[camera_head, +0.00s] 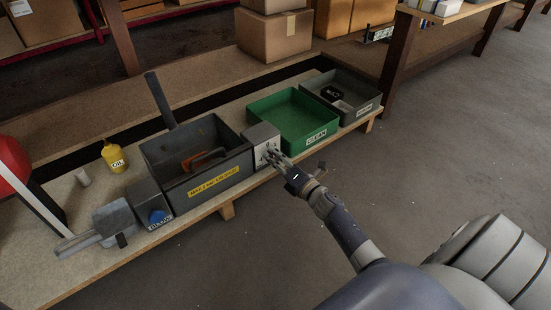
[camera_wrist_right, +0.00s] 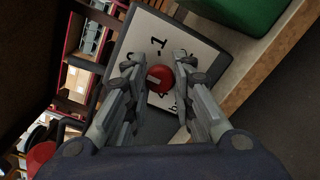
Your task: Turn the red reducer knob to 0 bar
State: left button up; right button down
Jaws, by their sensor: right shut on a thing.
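The red knob (camera_wrist_right: 161,79) sits on a white face plate (camera_wrist_right: 187,38) in the right wrist view. The plate carries a printed 1 beside a short mark, and part of other lettering. The knob has a pale pointer mark on it. My right gripper (camera_wrist_right: 161,77) has its two fingers on either side of the knob, shut on it. In the head view my right gripper (camera_head: 273,159) reaches the front of the grey reducer box (camera_head: 262,135); the knob itself is hidden there. My left gripper is not in view.
A grey bin (camera_head: 205,190) stands left of the reducer box, with a dark handle rising behind it. A green bin (camera_head: 283,128) labelled CLEAN and another grey bin (camera_head: 361,111) stand right. A yellow oil bottle (camera_head: 113,157) and a vise (camera_head: 114,219) are at left.

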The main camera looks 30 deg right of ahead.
jog(key=shift+f, duration=0.1)
jog(key=c, duration=1.3)
grip_release()
jog(key=shift+c, duration=0.2)
jog(key=s, duration=1.2)
jog(key=shift+d, duration=0.45)
